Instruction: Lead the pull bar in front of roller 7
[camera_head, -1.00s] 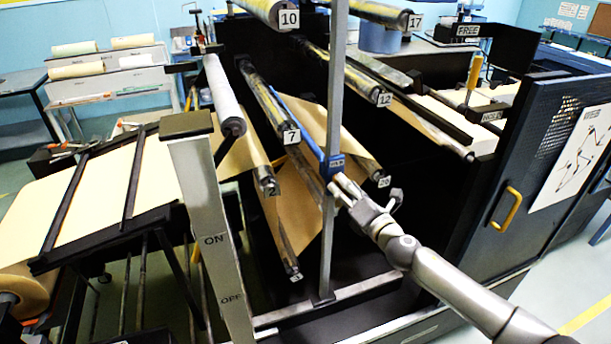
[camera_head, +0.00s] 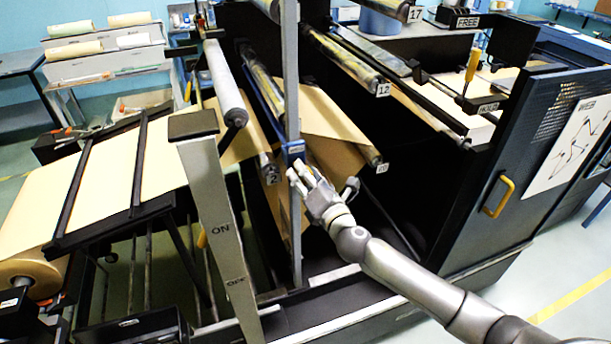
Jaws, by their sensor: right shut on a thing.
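The blue pull bar (camera_head: 293,147) shows its blue end block at the grey upright post, with a thin blue length running back up and left behind it. My right gripper (camera_head: 298,176) is just below the end block, its fingers closed at the bar's end; the exact grip is partly hidden. Roller 7 (camera_head: 261,85) runs back behind the post, above and left of the end block. Its number plate is hidden, so I know it by its place between the other rollers. My left gripper is not in view.
Roller 2 (camera_head: 268,166) and roller 12 (camera_head: 357,72) lie either side. Brown paper (camera_head: 330,125) hangs between rollers. The grey post (camera_head: 292,70) stands in front. A grey ON/OFF column (camera_head: 213,205) is at left, a dark door with a yellow handle (camera_head: 498,197) at right.

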